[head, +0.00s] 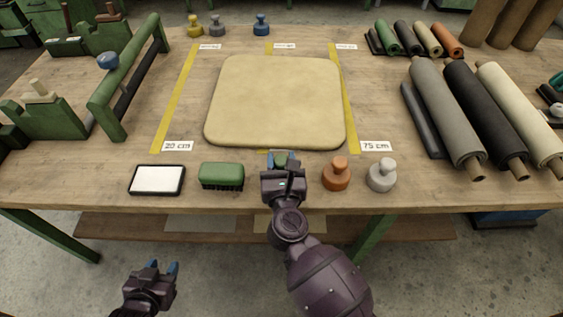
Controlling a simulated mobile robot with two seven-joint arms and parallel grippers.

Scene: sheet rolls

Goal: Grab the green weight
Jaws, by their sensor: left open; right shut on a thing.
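I cannot tell whether the weight still touches the table. My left gripper (163,268) is open and empty, low in front of the table's front edge, away from the weights.
An orange weight (337,174) and a grey weight (382,175) stand right of my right gripper. A green brush (221,176) and a white pad (157,180) lie left. A beige sheet (277,100) lies behind, with rolls (446,110) at right.

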